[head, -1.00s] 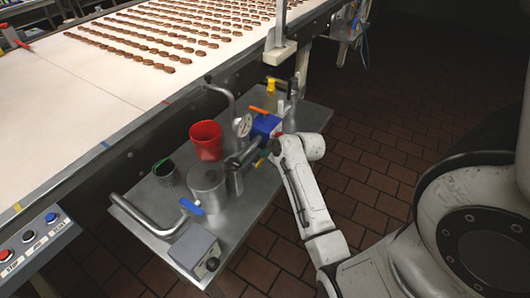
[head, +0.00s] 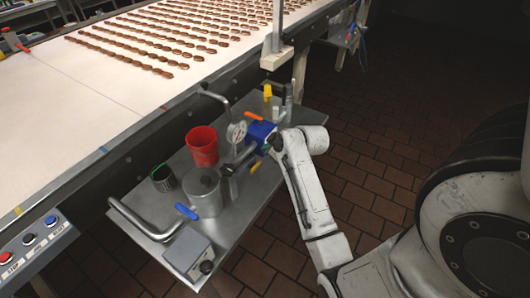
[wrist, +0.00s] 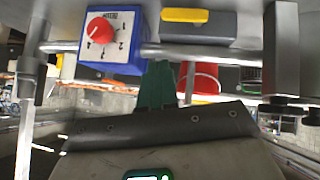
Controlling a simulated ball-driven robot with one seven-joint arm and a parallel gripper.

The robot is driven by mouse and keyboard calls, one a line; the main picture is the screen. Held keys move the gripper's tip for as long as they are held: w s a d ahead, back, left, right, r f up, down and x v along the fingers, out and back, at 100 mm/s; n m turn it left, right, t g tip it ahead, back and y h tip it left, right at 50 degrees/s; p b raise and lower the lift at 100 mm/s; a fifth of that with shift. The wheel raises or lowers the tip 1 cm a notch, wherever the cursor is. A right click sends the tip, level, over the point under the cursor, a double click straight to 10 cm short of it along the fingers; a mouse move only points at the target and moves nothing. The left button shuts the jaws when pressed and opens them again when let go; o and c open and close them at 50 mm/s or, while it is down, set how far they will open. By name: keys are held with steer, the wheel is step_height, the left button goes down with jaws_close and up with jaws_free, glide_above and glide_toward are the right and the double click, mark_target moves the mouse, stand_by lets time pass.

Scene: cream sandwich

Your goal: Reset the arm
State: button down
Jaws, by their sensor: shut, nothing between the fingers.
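My gripper shows in the wrist view as two green fingers (wrist: 155,85) closed together, with nothing between them. They point at the underside of a blue box (wrist: 110,38) with a red dial and lie just right of it in the picture; I cannot tell whether they touch it. In the head view my white arm reaches from the lower right to the metal side table (head: 262,190), its end by the blue box (head: 262,131). The fingers cannot be made out there.
A red bucket (head: 202,146), a dark cup (head: 163,178), a metal pot (head: 204,193) and pipes with coloured handles crowd the table. The conveyor (head: 100,85) carries rows of chocolate-covered sandwiches. A post (head: 276,42) stands at its edge. Brick floor at right is open.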

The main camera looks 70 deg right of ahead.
steer(key=d+v, duration=0.1)
steer(key=v, duration=0.5)
steer(key=w+a+f+g+y, duration=0.1)
steer(key=a+f+g+y, duration=0.35)
steer(key=a, duration=1.15)
steer(key=s+a+f+g, duration=0.1)
steer(key=s+a+f, duration=0.1)
steer(key=s+a, duration=0.2)
steer(key=s+a+f+g+b, duration=0.1)
steer(key=s+a+f+g, duration=0.1)
steer(key=a, duration=0.9)
steer(key=shift+s+f+n, duration=0.4)
steer(key=shift+s+f, duration=0.3)
steer(key=shift+s, duration=0.4)
steer(key=shift+h, duration=0.25)
